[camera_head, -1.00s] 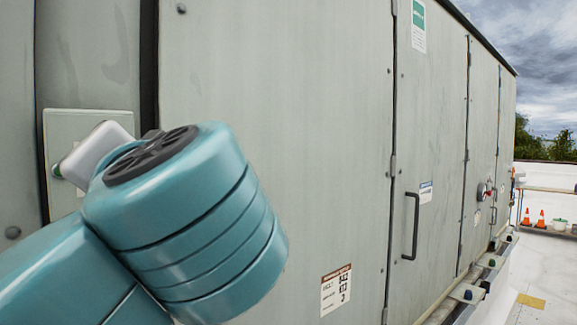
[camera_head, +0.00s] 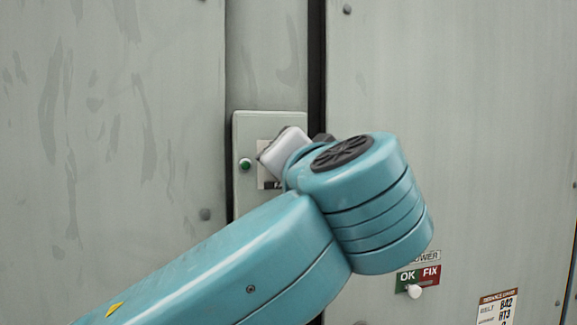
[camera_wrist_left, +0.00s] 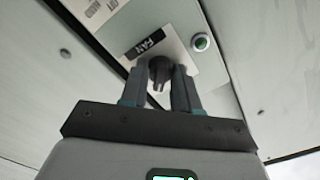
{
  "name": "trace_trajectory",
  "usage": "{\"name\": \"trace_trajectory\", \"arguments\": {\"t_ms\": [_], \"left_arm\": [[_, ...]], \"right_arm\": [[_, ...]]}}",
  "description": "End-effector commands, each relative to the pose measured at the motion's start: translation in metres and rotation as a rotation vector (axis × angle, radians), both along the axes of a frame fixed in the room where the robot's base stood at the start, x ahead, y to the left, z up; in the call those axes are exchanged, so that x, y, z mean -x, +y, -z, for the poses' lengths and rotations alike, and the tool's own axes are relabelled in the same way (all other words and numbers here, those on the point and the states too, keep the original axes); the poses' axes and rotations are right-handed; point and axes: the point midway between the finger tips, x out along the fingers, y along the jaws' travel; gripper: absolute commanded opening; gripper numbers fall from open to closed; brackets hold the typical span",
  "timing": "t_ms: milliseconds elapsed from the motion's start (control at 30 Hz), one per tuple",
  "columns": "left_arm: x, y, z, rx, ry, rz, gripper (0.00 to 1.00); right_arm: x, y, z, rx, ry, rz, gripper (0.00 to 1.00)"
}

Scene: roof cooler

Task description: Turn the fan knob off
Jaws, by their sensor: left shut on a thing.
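The fan knob (camera_wrist_left: 160,68) is a dark knob on a light panel below a black FAN label (camera_wrist_left: 144,43) in the left wrist view. My left gripper (camera_wrist_left: 161,76) is shut on the knob, with one finger on each side. The way the knob's pointer faces is hard to make out. In the head view the grey control box (camera_head: 243,128) is on the cooler wall, and my left wrist hides the knob and fingertips. My right gripper is not in view.
A green button or lamp (camera_head: 245,163) is on the box beside the knob; it also shows in the left wrist view (camera_wrist_left: 201,42). A green and red OK/FIX board (camera_head: 419,278) with a white peg is at the lower right. Flat wall panels surround the box.

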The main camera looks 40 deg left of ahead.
Motion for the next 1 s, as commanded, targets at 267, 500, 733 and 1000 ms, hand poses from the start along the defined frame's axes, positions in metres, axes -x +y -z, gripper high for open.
{"name": "trace_trajectory", "arguments": {"t_ms": [267,500,733,1000], "left_arm": [[0.0,-0.001,0.004,0.047,-0.045,-0.002,0.0],[0.0,-0.001,0.005,0.157,-0.172,-0.002,0.0],[0.0,-0.001,0.005,0.285,-0.32,-0.001,0.0],[0.0,-0.001,0.005,0.408,-0.464,-0.002,0.0]], "right_arm": [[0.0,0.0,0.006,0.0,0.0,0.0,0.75],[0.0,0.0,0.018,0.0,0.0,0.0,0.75],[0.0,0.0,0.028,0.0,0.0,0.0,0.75],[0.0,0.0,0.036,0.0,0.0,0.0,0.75]]}}
